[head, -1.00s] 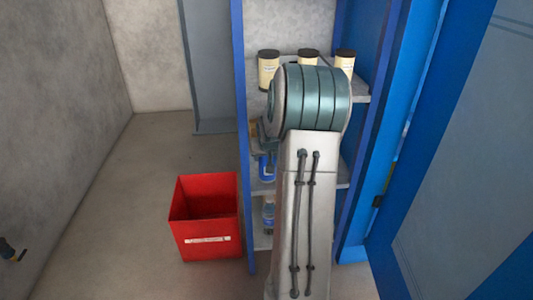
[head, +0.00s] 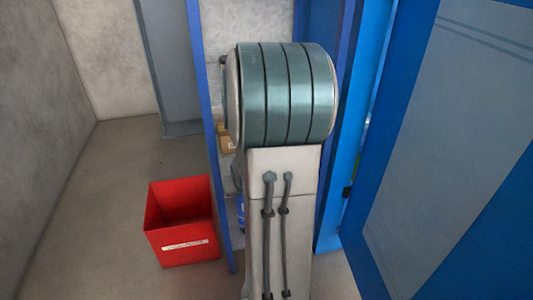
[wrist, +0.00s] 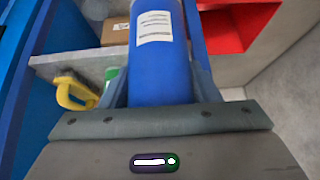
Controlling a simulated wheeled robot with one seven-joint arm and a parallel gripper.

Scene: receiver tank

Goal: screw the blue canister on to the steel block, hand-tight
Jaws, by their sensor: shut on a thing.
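The blue canister (wrist: 162,40) stands large in the middle of the wrist view, with a white label on its side. My gripper (wrist: 160,78) is shut on it, one grey finger on each side. The canister's far end runs out of the top of the wrist view. I cannot see the steel block in either view.
A red bin (head: 183,225) stands on the floor, left of a blue-framed cabinet (head: 207,130); its blue door (head: 440,150) is at the right. The wrist view shows a yellow-handled tool (wrist: 72,90) and a cardboard box (wrist: 115,32) on a shelf.

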